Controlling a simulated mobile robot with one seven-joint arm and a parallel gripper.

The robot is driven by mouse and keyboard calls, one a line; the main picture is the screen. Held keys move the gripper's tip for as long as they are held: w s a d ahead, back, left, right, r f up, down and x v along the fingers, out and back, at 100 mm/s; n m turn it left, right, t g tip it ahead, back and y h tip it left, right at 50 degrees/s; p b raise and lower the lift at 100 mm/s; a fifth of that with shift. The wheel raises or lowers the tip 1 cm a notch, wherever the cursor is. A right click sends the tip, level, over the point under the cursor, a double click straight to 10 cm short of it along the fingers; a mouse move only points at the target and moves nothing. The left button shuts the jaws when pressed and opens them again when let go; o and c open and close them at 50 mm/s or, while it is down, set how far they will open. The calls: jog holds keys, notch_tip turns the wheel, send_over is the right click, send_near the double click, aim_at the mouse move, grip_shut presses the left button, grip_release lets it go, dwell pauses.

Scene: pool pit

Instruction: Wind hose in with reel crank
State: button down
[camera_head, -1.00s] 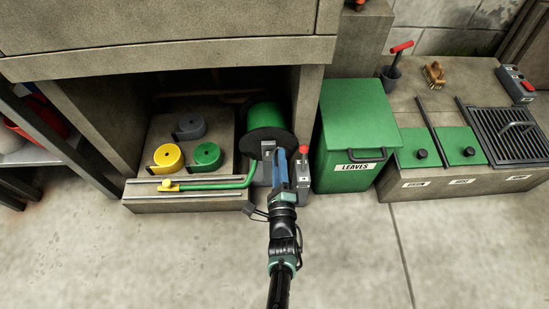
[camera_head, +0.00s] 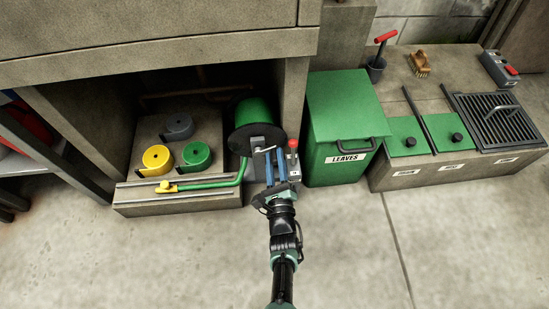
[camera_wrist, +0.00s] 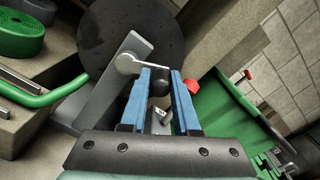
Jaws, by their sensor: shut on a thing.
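The hose reel (camera_head: 252,119) has a green drum and a dark round flange, and stands in the alcove under the concrete counter. Its grey stand and flange fill the upper left of the wrist view. A light metal crank arm (camera_wrist: 138,63) ends in a dark knob (camera_wrist: 160,82). My gripper (camera_head: 269,150) has blue fingers, which are shut around the knob in the wrist view (camera_wrist: 160,76). The green hose (camera_head: 215,184) runs from the reel to a yellow nozzle (camera_head: 166,187) at the left on the ledge.
Yellow (camera_head: 157,158), grey (camera_head: 178,127) and green (camera_head: 196,156) coils lie on the slab left of the reel. A red-knobbed lever (camera_head: 293,144) and the green LEAVES bin (camera_head: 345,130) stand close on the right. The floor in front is clear.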

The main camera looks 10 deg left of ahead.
dwell(0.3)
jog(key=c, duration=0.6)
grip_release()
jog(key=shift+c, duration=0.2)
jog(key=shift+s, duration=0.15)
jog(key=p+v, duration=0.6)
jog(key=v, duration=0.6)
jog(key=shift+s+d, duration=0.15)
jog(key=shift+s, duration=0.2)
